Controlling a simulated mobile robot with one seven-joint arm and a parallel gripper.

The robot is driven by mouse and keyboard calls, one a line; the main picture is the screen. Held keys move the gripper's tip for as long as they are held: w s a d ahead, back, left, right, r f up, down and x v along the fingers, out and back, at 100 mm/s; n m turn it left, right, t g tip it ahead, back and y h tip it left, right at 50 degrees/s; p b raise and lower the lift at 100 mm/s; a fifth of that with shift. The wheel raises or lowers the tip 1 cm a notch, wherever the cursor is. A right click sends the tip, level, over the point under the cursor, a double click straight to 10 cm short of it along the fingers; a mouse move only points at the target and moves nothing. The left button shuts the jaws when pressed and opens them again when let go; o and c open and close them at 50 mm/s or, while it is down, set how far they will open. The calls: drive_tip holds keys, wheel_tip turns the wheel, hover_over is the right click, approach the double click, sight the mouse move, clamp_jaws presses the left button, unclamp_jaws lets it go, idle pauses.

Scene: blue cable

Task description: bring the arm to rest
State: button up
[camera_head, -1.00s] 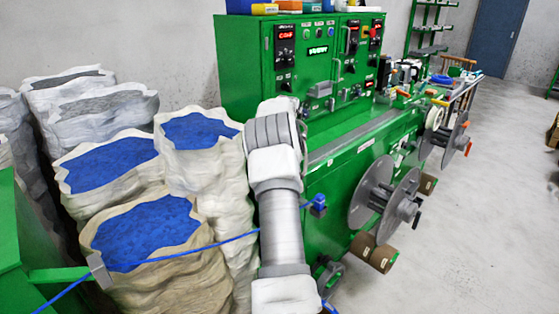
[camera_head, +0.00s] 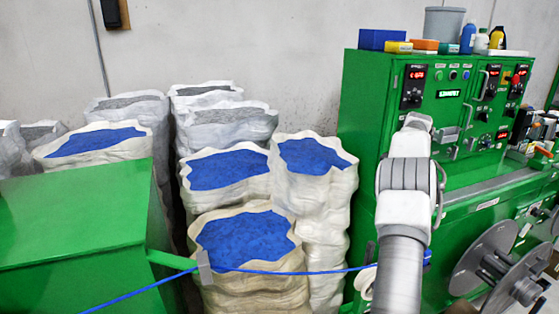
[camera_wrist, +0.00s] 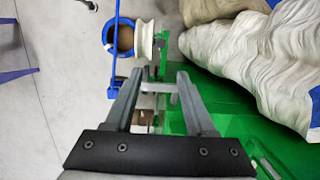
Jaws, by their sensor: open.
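My arm rises at the right of the head view, in front of the green machine (camera_head: 405,70). My gripper is outside the head view. In the wrist view my gripper (camera_wrist: 160,80) has its two grey fingers apart, with nothing held between them. The blue cable (camera_head: 300,272) runs across the head view, past a grey guide at the end of a green bar, and goes behind my arm. In the wrist view a blue cable (camera_wrist: 115,45) passes left of the fingers, apart from them.
Open sacks of blue granules (camera_head: 248,238) stand left of my arm. A green sloped housing (camera_head: 80,215) is at the left. A grey reel (camera_head: 485,258) sits on the machine front. The wrist view shows a blue-and-white spool (camera_wrist: 146,40) beyond the fingers and pale sacks at the upper right.

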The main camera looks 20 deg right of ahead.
drive_tip(key=s+a+r+n+t+h, duration=0.1)
drive_tip(key=a+r+n, duration=0.3)
drive_tip(key=a+r, duration=0.65)
drive_tip(key=s+a+r+n+t, duration=0.15)
drive_tip(key=a+r+n, duration=0.35)
drive_tip(key=a, duration=1)
drive_tip(key=s+a+r+n+t, duration=0.15)
drive_tip(key=s+a+n, duration=0.25)
drive_tip(key=s+a, duration=0.65)
drive_tip(key=s+a+f+n+t+h, duration=0.1)
drive_tip(key=s+a+f+n, duration=0.4)
drive_tip(key=s+a, duration=0.3)
drive_tip(key=shift+s+a+f+n, duration=0.25)
drive_tip(key=shift+s+f+n, duration=0.05)
drive_tip(key=shift+s+f, duration=0.1)
